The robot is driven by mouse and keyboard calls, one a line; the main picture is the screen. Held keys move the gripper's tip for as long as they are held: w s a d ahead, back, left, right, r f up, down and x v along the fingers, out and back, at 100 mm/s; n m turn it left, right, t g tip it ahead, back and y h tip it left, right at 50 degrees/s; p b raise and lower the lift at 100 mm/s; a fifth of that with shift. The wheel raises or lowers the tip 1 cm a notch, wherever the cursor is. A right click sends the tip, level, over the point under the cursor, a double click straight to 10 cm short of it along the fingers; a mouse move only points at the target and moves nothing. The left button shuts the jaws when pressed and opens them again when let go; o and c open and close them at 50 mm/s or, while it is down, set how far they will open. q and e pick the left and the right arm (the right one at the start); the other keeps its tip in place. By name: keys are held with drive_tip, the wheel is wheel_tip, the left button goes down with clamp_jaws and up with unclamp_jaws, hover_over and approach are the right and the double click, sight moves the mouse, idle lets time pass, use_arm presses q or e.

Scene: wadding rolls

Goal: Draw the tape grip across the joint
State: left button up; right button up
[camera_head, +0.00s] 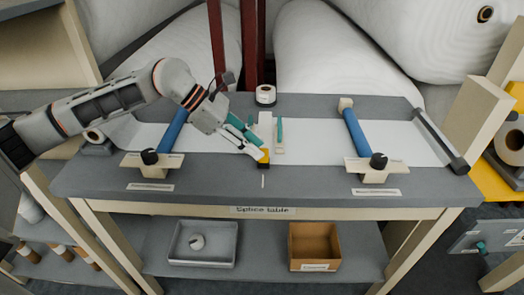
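My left gripper (261,153) reaches in from the left to the middle of the splice table (220,187). Its fingertips close around a small yellow and black piece, which looks like the tape grip (263,159), near the front edge of the white web. A pale vertical strip (265,120), apparently tape, runs back from this grip towards a white roll (265,95) at the table's back. The white web (325,142) lies across the table; the joint itself is hard to make out under the strip and gripper. My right gripper is not in view.
Blue bars with black knobs, a left one (173,131) and a right one (356,132), cross the web. A teal-handled tool (280,129) lies just right of the strip. A grey tray (203,245) and a cardboard box (314,246) sit on the lower shelf.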

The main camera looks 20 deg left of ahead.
use_arm(q)
drive_tip(key=v, duration=0.8)
drive_tip(key=shift+s+a, duration=0.1)
drive_tip(key=shift+s, duration=0.1)
